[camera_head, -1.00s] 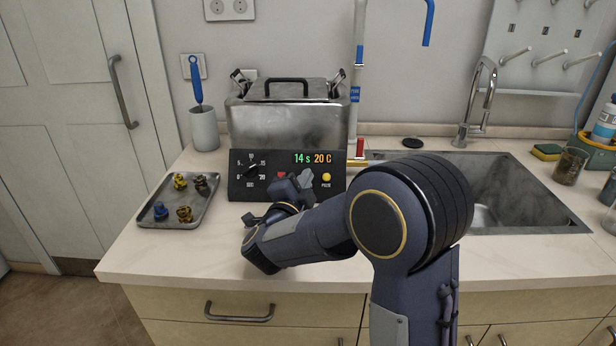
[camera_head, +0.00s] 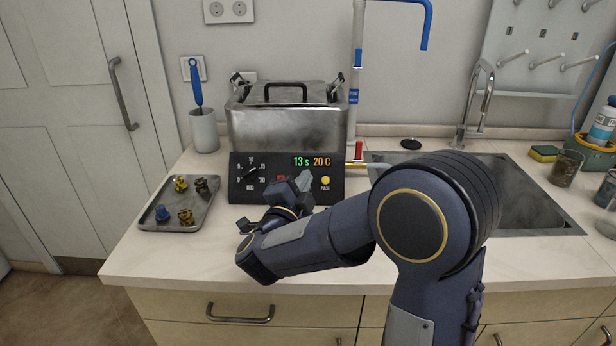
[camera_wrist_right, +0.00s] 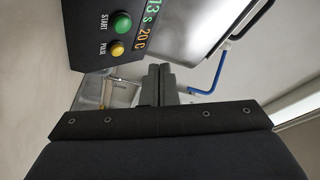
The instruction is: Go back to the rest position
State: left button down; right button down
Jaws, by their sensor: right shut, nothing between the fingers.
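My right gripper (camera_head: 298,186) is in front of the control panel of the steel bath (camera_head: 285,127), whose lid is on. Its fingers are shut and empty, and it hides part of the panel's buttons. In the right wrist view the closed fingers (camera_wrist_right: 160,84) point past the panel, with the green start button (camera_wrist_right: 121,23) and yellow button (camera_wrist_right: 117,48) to their left. The display (camera_head: 312,162) reads 13 s and 20 C. My left gripper is not in view.
A metal tray (camera_head: 158,222) with several small blue, yellow and brown parts lies at the left. A cup (camera_head: 203,130) with a blue-handled brush stands behind it. The sink (camera_head: 525,205) and tap (camera_head: 474,100) are at the right. Front-left counter is clear.

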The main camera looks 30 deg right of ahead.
jog(key=shift+r, duration=0.1)
jog(key=s+a+r+n+t+y+p, duration=0.1)
jog(key=s+a+r+n+y+p, duration=0.15)
jog(key=n+y, duration=0.45)
jog(key=s+a+r+n+t+y+p, duration=0.1)
jog(key=s+a+r+n+y+p, duration=0.25)
jog(key=y, duration=0.55)
jog(key=s+a+f+n+g+p, duration=0.1)
jog(key=s+f+n+g, duration=0.1)
jog(key=s, duration=0.5)
jog(key=s+a+f+n+g+y+p, duration=0.1)
jog(key=s+f+n+g+p, duration=0.1)
jog(key=s+n+g, duration=0.2)
jog(key=s+a+f+n+g+y+p, duration=0.1)
jog(key=s+n, duration=0.3)
jog(key=s, duration=0.6)
jog(key=shift+s+a+f+g+p, duration=0.2)
jog(key=shift+a+f+g+p, duration=0.3)
jog(key=shift+f+g, duration=0.35)
jog(key=shift+r+n, duration=0.1)
jog(key=shift+n, duration=0.15)
dwell(3.1)
